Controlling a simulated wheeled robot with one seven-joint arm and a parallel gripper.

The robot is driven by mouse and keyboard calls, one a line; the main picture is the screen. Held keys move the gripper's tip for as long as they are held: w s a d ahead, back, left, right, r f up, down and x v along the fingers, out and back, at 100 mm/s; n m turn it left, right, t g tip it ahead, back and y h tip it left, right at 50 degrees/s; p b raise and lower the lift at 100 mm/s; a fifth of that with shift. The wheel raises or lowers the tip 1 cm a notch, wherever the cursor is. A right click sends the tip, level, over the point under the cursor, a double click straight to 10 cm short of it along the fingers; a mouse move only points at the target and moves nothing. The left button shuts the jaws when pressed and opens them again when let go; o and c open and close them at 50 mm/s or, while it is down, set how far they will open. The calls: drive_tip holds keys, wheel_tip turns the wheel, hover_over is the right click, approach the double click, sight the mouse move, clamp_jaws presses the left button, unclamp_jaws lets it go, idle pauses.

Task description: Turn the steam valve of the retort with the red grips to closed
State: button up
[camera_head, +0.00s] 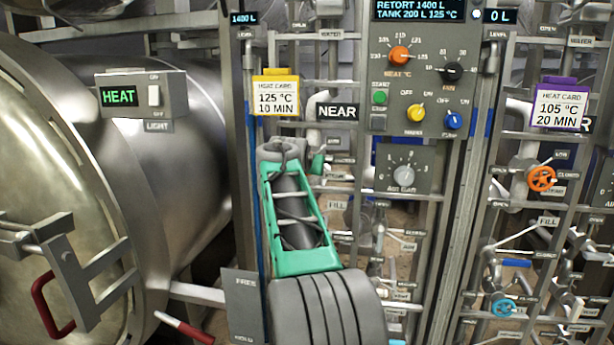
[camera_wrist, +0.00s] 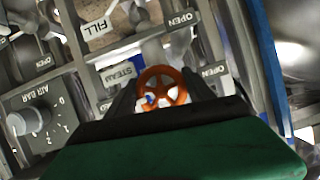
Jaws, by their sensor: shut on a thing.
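The steam valve's orange handwheel (camera_wrist: 162,88) shows in the wrist view, beside an upside-down STEAM label (camera_wrist: 117,74). My gripper (camera_wrist: 163,92) is shut on this wheel, with one dark finger on each side. In the head view my green and grey arm reaches up to the near panel and hides this wheel. The retort with red grips (camera_head: 52,306) stands at the left, its round metal door (camera_head: 30,180) facing forward. The pointer position of the steam valve cannot be read.
A NEAR sign (camera_head: 337,112) and a yellow heat card (camera_head: 276,96) hang by my arm. A control box (camera_head: 420,65) and air gauge (camera_head: 403,165) are right of it. Another orange wheel (camera_head: 541,178) and a blue wheel (camera_head: 503,305) sit on the right frame. Pipes and bars crowd around.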

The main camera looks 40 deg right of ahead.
drive_tip(key=shift+f+m+t+y+b, duration=0.15)
drive_tip(key=shift+m+t+y+b, duration=0.15)
drive_tip(key=shift+m+b, duration=0.25)
drive_tip(key=o, duration=1.4)
drive_tip(key=shift+c, duration=0.2)
drive_tip(key=v, duration=0.8)
drive_tip(key=shift+b, duration=0.4)
